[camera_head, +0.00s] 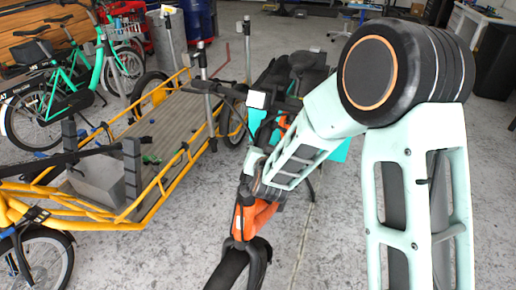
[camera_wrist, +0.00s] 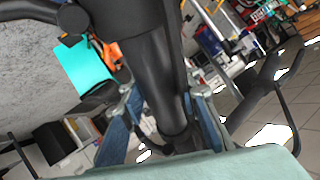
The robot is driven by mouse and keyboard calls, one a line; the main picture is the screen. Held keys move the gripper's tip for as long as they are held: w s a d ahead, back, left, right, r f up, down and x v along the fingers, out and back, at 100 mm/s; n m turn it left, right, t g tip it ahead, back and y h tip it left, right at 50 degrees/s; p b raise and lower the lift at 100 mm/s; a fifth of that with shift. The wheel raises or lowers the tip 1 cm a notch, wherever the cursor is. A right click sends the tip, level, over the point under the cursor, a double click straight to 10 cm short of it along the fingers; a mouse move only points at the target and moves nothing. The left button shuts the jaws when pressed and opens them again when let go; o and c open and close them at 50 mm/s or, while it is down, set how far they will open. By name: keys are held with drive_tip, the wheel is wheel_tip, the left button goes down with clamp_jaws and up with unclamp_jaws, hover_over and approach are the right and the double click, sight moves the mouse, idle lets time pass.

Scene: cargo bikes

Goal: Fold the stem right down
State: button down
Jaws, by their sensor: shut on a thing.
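The orange bike (camera_head: 258,215) stands in the middle of the head view, its front wheel (camera_head: 232,268) toward me. My gripper (camera_head: 260,170) is at the bike's front, just above the orange frame. In the wrist view the thick black stem (camera_wrist: 160,65) runs down between the two fingers of my gripper (camera_wrist: 165,125), which are shut on it. My arm and the bike's parts hide most of the stem in the head view, so its exact tilt cannot be told. The dark handlebar (camera_head: 225,90) shows above my gripper.
A yellow cargo bike (camera_head: 185,150) with a long slatted bed stands close on the left. Green bikes (camera_head: 65,75) stand behind it. A turquoise panel (camera_wrist: 85,72) is on the orange bike. Grey concrete floor (camera_head: 320,235) is clear at the front right.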

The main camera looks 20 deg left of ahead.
idle(0.3)
drive_tip(key=c, duration=1.5)
unclamp_jaws()
drive_tip(key=shift+o, duration=0.2)
drive_tip(key=shift+w, duration=0.1)
drive_tip(key=shift+a+r, duration=0.15)
drive_tip(key=shift+a, duration=0.15)
drive_tip(key=shift+d, duration=0.15)
drive_tip(key=shift+s+d, duration=0.1)
drive_tip(key=shift+s, duration=0.3)
drive_tip(key=v, duration=1.1)
drive_tip(key=shift+s+r, duration=0.15)
drive_tip(key=shift+s, duration=0.05)
